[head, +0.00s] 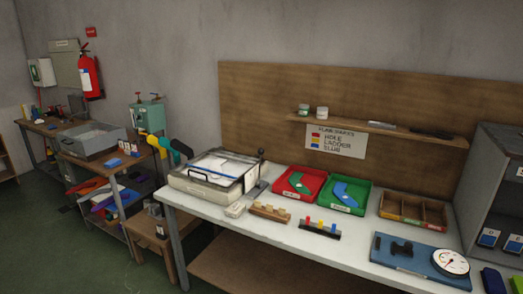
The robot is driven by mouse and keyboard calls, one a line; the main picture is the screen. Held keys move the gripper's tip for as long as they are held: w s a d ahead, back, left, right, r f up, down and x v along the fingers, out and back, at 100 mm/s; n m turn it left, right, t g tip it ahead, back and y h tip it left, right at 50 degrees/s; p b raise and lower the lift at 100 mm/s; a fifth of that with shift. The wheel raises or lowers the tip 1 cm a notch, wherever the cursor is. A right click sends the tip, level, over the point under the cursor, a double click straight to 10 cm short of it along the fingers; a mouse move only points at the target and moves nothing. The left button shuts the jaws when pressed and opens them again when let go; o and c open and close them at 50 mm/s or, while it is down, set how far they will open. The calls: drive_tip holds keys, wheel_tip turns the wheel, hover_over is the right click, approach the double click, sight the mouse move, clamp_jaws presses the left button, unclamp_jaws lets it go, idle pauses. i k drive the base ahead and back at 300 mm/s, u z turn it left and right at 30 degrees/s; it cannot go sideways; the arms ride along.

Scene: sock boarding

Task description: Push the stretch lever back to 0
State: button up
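A blue base plate (420,258) lies at the front right of the white table. It carries a black clamp-like part (401,248) and a round white dial (451,262). The dial's needle and numbers are too small to read. A stretch lever cannot be made out for certain on this plate. A small black-topped upright handle (261,155) stands at the right back corner of a grey lidded box (207,188). I cannot tell whether it is the stretch lever. My gripper is not in view.
A red tray (280,193) and a green tray (328,203) hold blue and green pieces. A wooden divided box (382,207) and a rack with coloured pegs (320,234) stand nearby. A shelf (355,126) hangs above. A grey cabinet (490,150) stands right.

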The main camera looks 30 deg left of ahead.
sight(260, 151)
drive_tip(key=u, duration=0.25)
drive_tip(key=k, duration=0.7)
drive_tip(key=u, duration=0.6)
drive_tip(key=k, duration=0.65)
drive_tip(key=u, duration=0.65)
drive_tip(key=i, duration=1.2)
drive_tip(key=u, duration=0.5)
drive_tip(key=i, duration=1.7)
drive_tip(key=z, duration=0.7)
drive_tip(key=i, duration=0.7)
drive_tip(key=z, duration=0.4)
